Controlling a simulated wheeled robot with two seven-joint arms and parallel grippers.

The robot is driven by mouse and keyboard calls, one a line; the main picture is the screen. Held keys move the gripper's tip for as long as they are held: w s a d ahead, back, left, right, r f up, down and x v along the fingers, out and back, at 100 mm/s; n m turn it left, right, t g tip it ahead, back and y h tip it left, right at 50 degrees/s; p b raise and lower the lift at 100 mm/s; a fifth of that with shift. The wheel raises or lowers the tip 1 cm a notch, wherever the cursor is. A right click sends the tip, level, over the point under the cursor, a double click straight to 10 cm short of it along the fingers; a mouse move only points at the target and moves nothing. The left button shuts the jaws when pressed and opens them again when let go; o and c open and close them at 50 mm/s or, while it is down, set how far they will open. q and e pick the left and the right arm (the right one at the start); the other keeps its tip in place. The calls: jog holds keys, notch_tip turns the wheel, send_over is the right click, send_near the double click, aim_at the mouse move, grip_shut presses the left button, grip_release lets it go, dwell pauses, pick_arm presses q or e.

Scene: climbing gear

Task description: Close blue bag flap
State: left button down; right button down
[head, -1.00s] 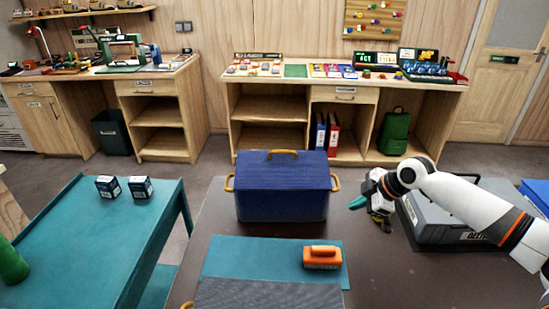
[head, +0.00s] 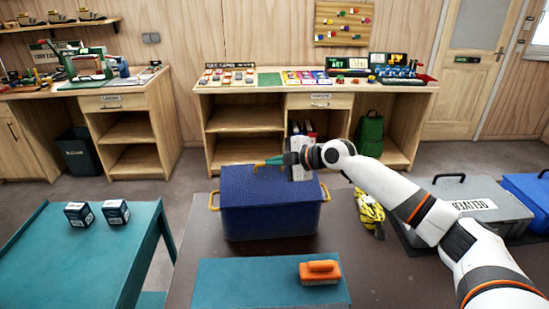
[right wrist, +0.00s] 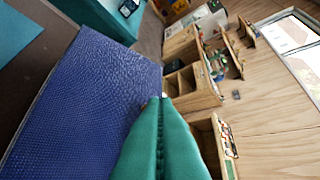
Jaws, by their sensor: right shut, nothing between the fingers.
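The blue bag (head: 270,215) stands upright on the dark table in the middle of the head view, with tan handles on its sides. Its blue top (head: 240,178) looks flat and level; I cannot tell whether the flap is fully down. My right gripper (head: 262,163) is shut and empty, its teal fingers pointing left at the bag's far top edge. In the right wrist view the shut fingers (right wrist: 160,105) lie beside the bag's blue woven surface (right wrist: 85,110). My left gripper is out of view.
An orange brush (head: 320,272) lies on a teal mat (head: 240,285) in front of the bag. Right of the bag are a yellow-and-black item (head: 369,212) and a grey case (head: 482,222). A teal table (head: 75,265) with two small boxes stands at left.

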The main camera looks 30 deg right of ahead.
aim_at(263, 170)
jog(key=shift+w+d+f, duration=0.3)
jog(key=shift+w+f, duration=0.15)
jog(key=shift+w, duration=0.1)
jog(key=shift+w+d+f, duration=0.3)
jog(key=shift+w+f, duration=0.15)
jog(key=shift+w, duration=0.05)
jog(key=w+f+g+b, duration=0.1)
jog(key=b, duration=0.1)
jog(key=w+d+f+m+g+b, duration=0.1)
jog(key=f+b, duration=0.1)
jog(key=shift+w+f, duration=0.1)
jog(key=shift+w, duration=0.15)
jog(key=shift+w+f+b, duration=0.1)
jog(key=shift+w+b, duration=0.05)
jog(key=shift+b, duration=0.25)
jog(key=shift+r, duration=0.2)
